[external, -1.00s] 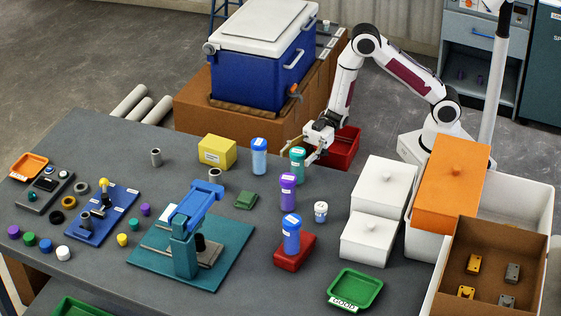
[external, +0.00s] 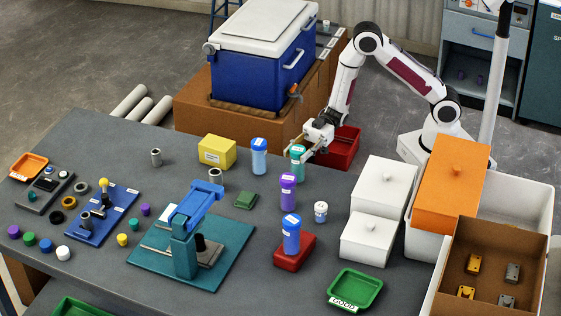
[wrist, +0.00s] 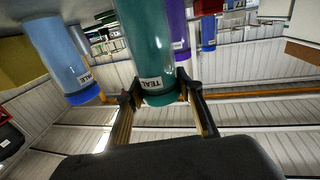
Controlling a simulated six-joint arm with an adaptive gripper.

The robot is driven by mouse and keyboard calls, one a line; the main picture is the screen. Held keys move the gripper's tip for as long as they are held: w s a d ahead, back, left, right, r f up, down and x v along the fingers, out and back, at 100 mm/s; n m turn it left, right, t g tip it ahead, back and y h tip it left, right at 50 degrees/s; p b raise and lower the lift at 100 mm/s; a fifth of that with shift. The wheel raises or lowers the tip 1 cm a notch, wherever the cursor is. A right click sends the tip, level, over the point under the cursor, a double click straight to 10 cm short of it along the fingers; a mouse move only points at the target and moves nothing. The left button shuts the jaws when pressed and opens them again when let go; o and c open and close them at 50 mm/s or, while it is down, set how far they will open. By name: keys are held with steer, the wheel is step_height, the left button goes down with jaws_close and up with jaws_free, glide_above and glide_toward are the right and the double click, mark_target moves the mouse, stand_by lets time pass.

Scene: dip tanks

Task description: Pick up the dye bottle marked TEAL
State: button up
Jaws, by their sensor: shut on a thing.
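The teal dye bottle (external: 298,163) stands upright on the grey table in the external view. In the wrist view, the bottle (wrist: 150,50) fills the middle and its label reads TEAL. My gripper (external: 306,154) reaches it from the right, low over the table. In the wrist view my gripper (wrist: 160,97) has one finger on each side of the teal bottle and is shut on it. The lower body of the bottle is partly hidden behind the purple bottle in the external view.
A light blue bottle (external: 259,158) stands close on the left and a purple bottle (external: 288,192) close in front. A blue bottle (external: 291,236) stands on a red block (external: 294,254). A red bin (external: 342,150) is behind my gripper. A yellow box (external: 217,152) is further left.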

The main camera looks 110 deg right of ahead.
steer(key=shift+r, duration=4.6)
